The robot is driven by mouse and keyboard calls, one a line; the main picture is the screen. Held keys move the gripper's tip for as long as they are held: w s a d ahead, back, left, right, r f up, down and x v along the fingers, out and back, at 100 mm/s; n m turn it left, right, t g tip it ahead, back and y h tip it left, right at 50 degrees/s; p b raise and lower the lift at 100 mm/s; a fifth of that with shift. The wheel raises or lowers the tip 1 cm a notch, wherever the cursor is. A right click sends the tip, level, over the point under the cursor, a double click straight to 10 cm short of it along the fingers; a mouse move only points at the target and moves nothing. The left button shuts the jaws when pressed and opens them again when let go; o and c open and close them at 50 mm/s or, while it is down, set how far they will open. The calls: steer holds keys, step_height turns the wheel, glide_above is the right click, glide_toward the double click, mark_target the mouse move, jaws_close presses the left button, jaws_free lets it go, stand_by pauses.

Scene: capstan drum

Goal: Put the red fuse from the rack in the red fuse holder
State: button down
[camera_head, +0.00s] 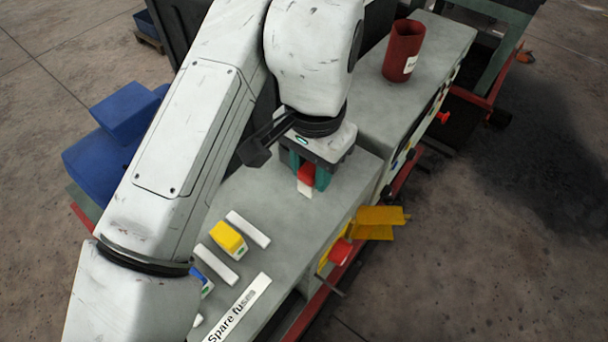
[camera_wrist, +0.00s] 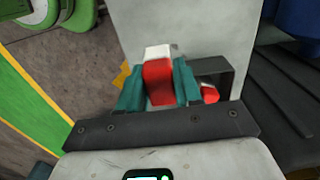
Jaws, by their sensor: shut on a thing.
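The red fuse (camera_head: 306,174), a red block with a white end, is between the teal fingers of my gripper (camera_head: 306,178). My gripper is shut on it, above the grey bench top. The wrist view shows the fuse (camera_wrist: 158,82) with its white end pointing away from my palm. The spare fuse rack, with white dividers (camera_head: 248,229), holds a yellow fuse (camera_head: 229,238) and a partly hidden blue fuse (camera_head: 204,282). In the wrist view a small red part (camera_wrist: 209,93) shows beside a dark bracket; I cannot tell whether it is the red fuse holder.
A red cup (camera_head: 403,50) with a white label stands on the farther bench top. A yellow flap (camera_head: 380,218) and a red knob (camera_head: 340,252) stick out of the bench's right side. Blue bins (camera_head: 105,140) are at left.

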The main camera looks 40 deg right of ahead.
mark_target(304, 181)
steer(key=shift+w+f+b, duration=0.6)
steer(key=shift+f+b, duration=0.05)
steer(key=shift+f, duration=0.2)
steer(key=f+b, duration=0.3)
steer(key=shift+w+a+f, duration=0.1)
steer(key=shift+w+f, duration=0.15)
steer(key=shift+w, duration=0.05)
steer(key=shift+f, duration=0.15)
steer(key=c, duration=0.8)
jaws_free()
